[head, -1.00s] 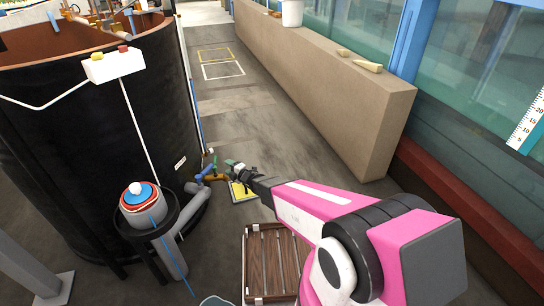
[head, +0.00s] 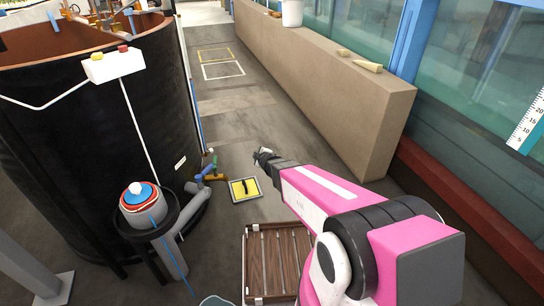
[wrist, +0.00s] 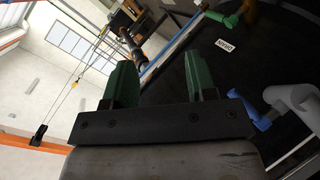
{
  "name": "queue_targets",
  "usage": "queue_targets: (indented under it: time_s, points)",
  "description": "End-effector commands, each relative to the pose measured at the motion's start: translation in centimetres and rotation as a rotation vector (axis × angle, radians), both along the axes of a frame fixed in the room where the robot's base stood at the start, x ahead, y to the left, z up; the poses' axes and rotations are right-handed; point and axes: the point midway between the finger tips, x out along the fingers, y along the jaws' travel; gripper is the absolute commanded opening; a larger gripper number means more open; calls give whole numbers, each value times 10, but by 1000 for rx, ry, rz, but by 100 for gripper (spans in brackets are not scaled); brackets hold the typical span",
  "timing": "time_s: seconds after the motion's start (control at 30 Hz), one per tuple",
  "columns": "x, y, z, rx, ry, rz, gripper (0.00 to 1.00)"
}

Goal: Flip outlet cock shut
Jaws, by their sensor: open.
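The green lever (wrist: 222,19) shows at the top of that view, beyond and right of the fingers, with the brass body (wrist: 250,12) partly cut off.
The black tank (head: 90,150) fills the left. A yellow pad (head: 238,194) with a dark mark lies on the floor by the cock. A beige wall (head: 330,90) runs along the right.

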Motion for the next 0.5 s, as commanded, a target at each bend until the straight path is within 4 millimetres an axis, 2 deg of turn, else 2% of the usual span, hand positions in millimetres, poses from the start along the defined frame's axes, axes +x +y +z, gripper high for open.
queue_targets:
  time_s: [0.2,0.5]
  points:
    - [-13,-34,11,45,116,-140,52]
    - [-25,-57,17,87,213,-252,52]
